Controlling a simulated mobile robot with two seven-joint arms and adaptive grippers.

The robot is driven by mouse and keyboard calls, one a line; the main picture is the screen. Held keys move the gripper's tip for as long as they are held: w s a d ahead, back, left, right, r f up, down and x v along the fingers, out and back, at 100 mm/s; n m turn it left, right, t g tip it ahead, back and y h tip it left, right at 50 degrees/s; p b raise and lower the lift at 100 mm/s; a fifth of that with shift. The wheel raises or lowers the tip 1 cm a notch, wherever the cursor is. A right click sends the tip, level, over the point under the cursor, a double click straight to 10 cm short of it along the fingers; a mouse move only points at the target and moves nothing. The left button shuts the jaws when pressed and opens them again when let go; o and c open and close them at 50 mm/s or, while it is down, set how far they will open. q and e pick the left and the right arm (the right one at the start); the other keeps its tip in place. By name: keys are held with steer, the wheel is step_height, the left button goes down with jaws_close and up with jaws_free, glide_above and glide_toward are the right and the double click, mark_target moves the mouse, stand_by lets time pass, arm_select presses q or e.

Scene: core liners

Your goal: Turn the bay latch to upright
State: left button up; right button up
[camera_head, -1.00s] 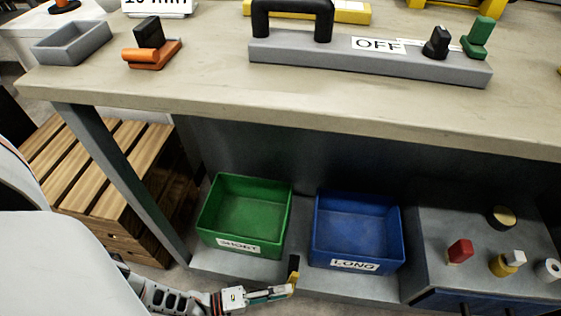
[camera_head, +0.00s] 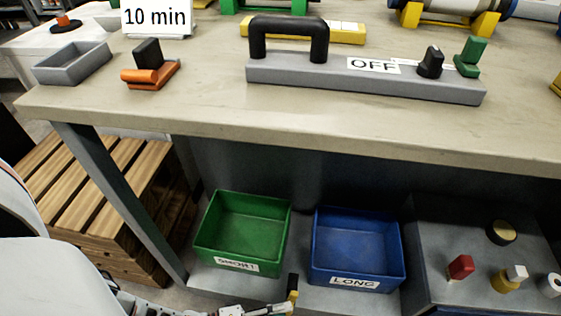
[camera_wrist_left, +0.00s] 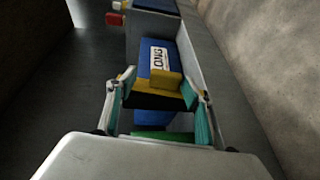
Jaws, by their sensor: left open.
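A small black and yellow piece (camera_head: 292,291) that may be the bay latch shows at the bottom of the head view, by the gap between the green and blue bins. My left gripper (camera_head: 280,307) is beside it, partly cut off by the picture's lower edge. In the left wrist view the gripper's teal fingers (camera_wrist_left: 157,95) are spread apart, with a yellow block (camera_wrist_left: 166,81) and a black part between and just beyond them. I cannot tell whether they touch it, nor which way the piece is turned. My right gripper is not in view.
A green bin (camera_head: 236,265) marked SHORT and a blue bin (camera_head: 355,283) marked LONG stand on the low shelf. A grey box (camera_head: 435,250) with knobs is at right. The bench top (camera_head: 200,110) overhangs them, carrying a grey bar (camera_head: 350,80) marked OFF. Wooden crates (camera_head: 75,190) stand at left.

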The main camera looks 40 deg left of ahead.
arm_select(q)
steer(key=o, duration=0.7)
steer(key=r, duration=0.8)
steer(key=shift+w+d+r, duration=0.2)
steer(key=shift+r, duration=0.1)
steer(key=shift+d+r, duration=0.1)
steer(key=shift+r, duration=0.3)
steer(key=c, duration=0.7)
steer(key=shift+s+a+f, duration=0.1)
steer(key=shift+s+a, duration=0.1)
